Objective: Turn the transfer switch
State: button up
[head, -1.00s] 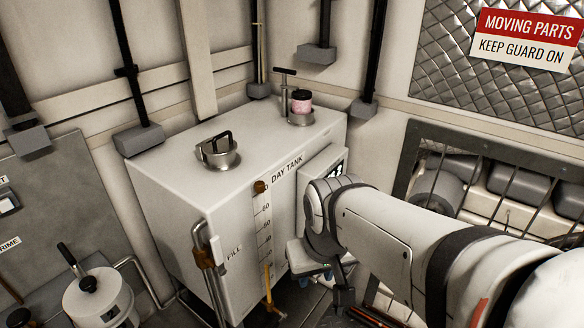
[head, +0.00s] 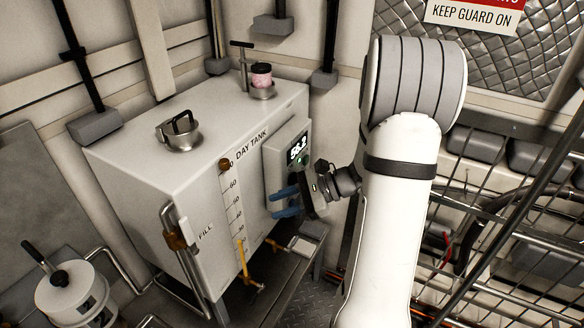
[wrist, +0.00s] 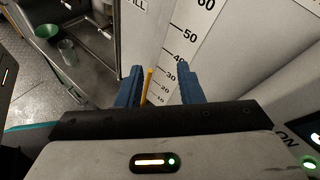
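A grey control box (head: 274,176) is mounted on the right part of the day tank's front, with a lit display (head: 298,148) and a green light. Its edge also shows at the right of the wrist view (wrist: 290,112), with partial lettering and a green light. I cannot clearly make out a transfer switch; the box's right side is partly hidden by my wrist. My gripper (head: 284,201) has blue fingers, apart and empty, in front of the box's lower part. In the wrist view my gripper (wrist: 159,75) points along the tank face toward the level scale (wrist: 190,50).
The white day tank (head: 200,185) has a yellow valve handle (head: 242,258) below its scale and a filler pipe (head: 178,240) at its left. A pink jar (head: 261,76) stands on top. A barred guard (head: 500,200) lies right of my arm.

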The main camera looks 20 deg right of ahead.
aim_at(295, 181)
jog(key=w+d+f+m+t+h, duration=0.1)
jog(key=w+d+f+m+t, duration=0.15)
jog(key=d+m+t, duration=0.4)
jog(key=w+d+f+m+t+h, duration=0.1)
jog(key=w+d+f+m+t, duration=0.2)
jog(key=d, duration=0.6)
jog(key=p+x, duration=0.1)
jog(key=x, duration=0.6)
jog(key=shift+a+r+m+p, duration=0.3)
jog(key=shift+a+r+m, duration=0.05)
jog(key=shift+r, duration=0.15)
jog(key=shift+w, duration=0.1)
jog(key=shift+c, duration=0.4)
grip_shut()
